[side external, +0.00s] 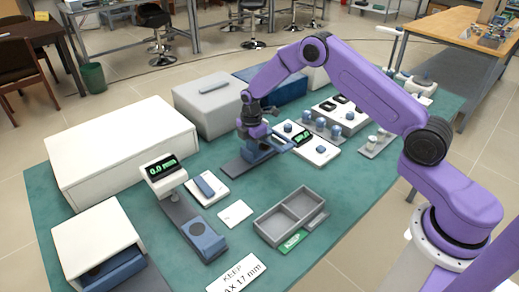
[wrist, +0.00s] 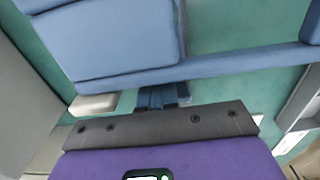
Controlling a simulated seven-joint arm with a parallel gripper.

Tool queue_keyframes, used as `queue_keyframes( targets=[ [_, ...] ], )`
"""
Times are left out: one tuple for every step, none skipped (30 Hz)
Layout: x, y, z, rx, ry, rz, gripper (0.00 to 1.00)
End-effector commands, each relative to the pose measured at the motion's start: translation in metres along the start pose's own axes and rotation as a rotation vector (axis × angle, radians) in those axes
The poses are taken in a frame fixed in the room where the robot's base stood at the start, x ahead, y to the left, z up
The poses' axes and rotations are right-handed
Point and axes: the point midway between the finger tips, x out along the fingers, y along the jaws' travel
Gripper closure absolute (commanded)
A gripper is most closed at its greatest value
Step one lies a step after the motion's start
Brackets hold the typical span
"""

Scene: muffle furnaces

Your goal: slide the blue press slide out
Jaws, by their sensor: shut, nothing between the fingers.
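The blue press slide appears to be the blue piece (side external: 262,154) on a dark grey base (side external: 238,170), in the middle of the side view. A blue bar (side external: 283,146) reaches to its right. In the wrist view, a large blue block (wrist: 125,40) and a long blue bar (wrist: 240,64) fill the upper part. My gripper (side external: 260,140) is at this blue piece, pointing down, and hides part of it. Its fingers (wrist: 163,97) are shut with nothing between them, close to the bar. I cannot tell whether they touch it.
A grey lidded box (side external: 207,105) stands behind. A white panel with blue knobs and a display (side external: 312,150) is close on the right. A gauge (side external: 165,172) reading 0.0 mm stands left, and a grey divided tray (side external: 290,215) lies in front.

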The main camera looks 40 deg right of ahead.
Motion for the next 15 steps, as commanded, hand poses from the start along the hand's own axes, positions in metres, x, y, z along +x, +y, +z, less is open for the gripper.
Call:
queue_keyframes(
  targets=[
    [0.006, -0.002, -0.001, 0.001, -0.001, -0.004, 1.00],
    [0.006, -0.002, -0.002, 0.000, -0.001, -0.004, 1.00],
    [0.006, -0.002, -0.004, 0.000, -0.001, -0.004, 1.00],
    [0.006, -0.002, -0.006, 0.000, -0.001, -0.004, 1.00],
    [0.006, -0.002, -0.007, 0.001, -0.001, -0.004, 1.00],
    [0.006, -0.002, -0.009, 0.001, -0.001, -0.004, 1.00],
    [0.006, -0.002, -0.011, 0.001, -0.001, -0.004, 1.00],
    [0.006, -0.002, -0.012, 0.001, -0.001, -0.004, 1.00],
    [0.006, -0.002, -0.014, 0.001, -0.001, -0.004, 1.00],
    [0.006, -0.002, -0.016, 0.001, -0.001, -0.004, 1.00],
    [0.006, -0.002, -0.018, 0.000, -0.001, -0.004, 1.00],
    [0.006, -0.002, -0.020, 0.000, -0.001, -0.004, 1.00],
    [0.006, -0.002, -0.021, 0.000, -0.001, -0.004, 1.00],
    [0.006, -0.002, -0.023, 0.001, -0.001, -0.004, 1.00],
    [0.007, -0.002, -0.025, 0.001, -0.001, -0.005, 1.00]
  ],
)
